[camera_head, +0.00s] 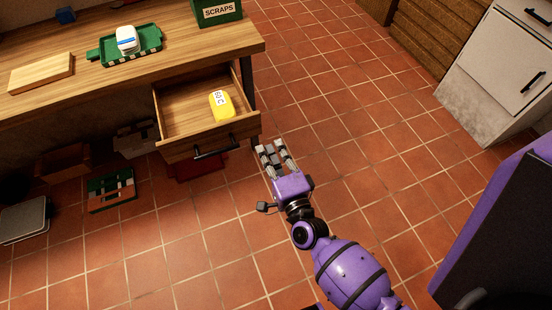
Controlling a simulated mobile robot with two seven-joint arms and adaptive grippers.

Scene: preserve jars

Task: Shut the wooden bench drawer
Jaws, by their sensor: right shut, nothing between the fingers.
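The wooden bench drawer (183,139) stands pulled out from under the bench top, with its black handle (214,147) on the front panel. A yellow item with a white label (221,104) lies inside it, toward the right side. My right gripper (269,146) is shut and empty. In the picture it is just right of the drawer front's right end and does not appear to touch it; the exact gap is hard to tell. My left gripper is not in view.
The wooden bench (190,60) carries a green tray (148,47) with a white and blue item (127,39), a board (42,73) and a green SCRAPS bin (216,11). Boxes (111,190) sit on the floor below. A white cabinet (497,68) stands right. Tiled floor between is clear.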

